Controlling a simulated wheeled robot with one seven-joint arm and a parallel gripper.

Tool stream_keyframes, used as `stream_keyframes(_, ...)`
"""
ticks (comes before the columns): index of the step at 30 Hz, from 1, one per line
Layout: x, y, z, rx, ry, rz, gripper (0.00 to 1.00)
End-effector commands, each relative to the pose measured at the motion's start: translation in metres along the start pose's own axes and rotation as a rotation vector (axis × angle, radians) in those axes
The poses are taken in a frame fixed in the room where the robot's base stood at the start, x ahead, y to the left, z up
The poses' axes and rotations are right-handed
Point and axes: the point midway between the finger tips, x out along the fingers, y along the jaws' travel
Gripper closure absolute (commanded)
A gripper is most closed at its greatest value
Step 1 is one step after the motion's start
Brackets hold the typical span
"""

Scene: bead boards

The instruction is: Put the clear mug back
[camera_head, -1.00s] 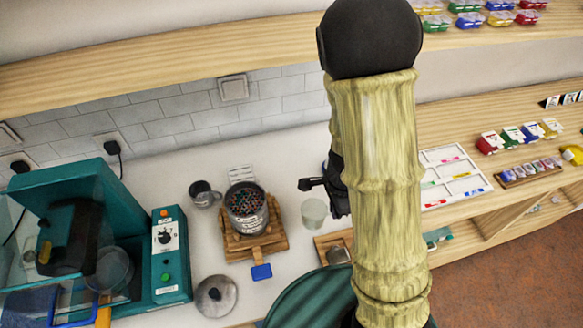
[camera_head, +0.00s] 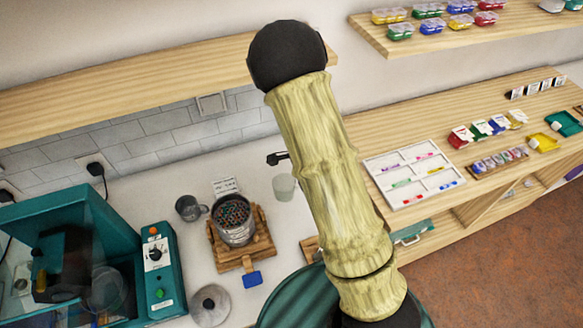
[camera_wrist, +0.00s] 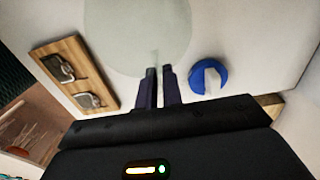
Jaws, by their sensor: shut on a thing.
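The clear mug (camera_head: 284,187) is a pale, see-through cup over the white counter, right of the bead pot. In the wrist view the clear mug (camera_wrist: 138,38) shows as a large pale greenish round shape just beyond the fingertips. My gripper (camera_wrist: 159,71) has its two dark fingers close together at the mug's near edge, shut on the mug. The part between the fingers is too small to make out. In the head view part of my gripper (camera_head: 277,158) shows just above the mug; my arm hides the rest. Whether the mug touches the counter is unclear.
A grey mug (camera_head: 188,208) stands left of a bead-filled pot (camera_head: 237,236) on a wooden stand. A lid (camera_head: 210,305) lies in front. A wooden board (camera_wrist: 48,52) with metal pieces and a blue round item (camera_wrist: 222,75) flank my fingers. A shelf (camera_head: 150,95) overhangs the back.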

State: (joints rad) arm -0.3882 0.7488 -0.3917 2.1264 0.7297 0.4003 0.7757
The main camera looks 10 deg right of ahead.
Motion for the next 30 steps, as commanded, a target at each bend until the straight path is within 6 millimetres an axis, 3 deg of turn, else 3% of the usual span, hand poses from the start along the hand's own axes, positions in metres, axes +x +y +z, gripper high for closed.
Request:
stream_keyframes(15,-0.002,-0.092,0.000,-0.002,0.002,0.001,1.00)
stream_keyframes(21,0.028,-0.089,0.000,0.001,0.000,0.002,1.00)
stream_keyframes(30,0.032,-0.089,0.000,0.000,0.000,0.000,1.00)
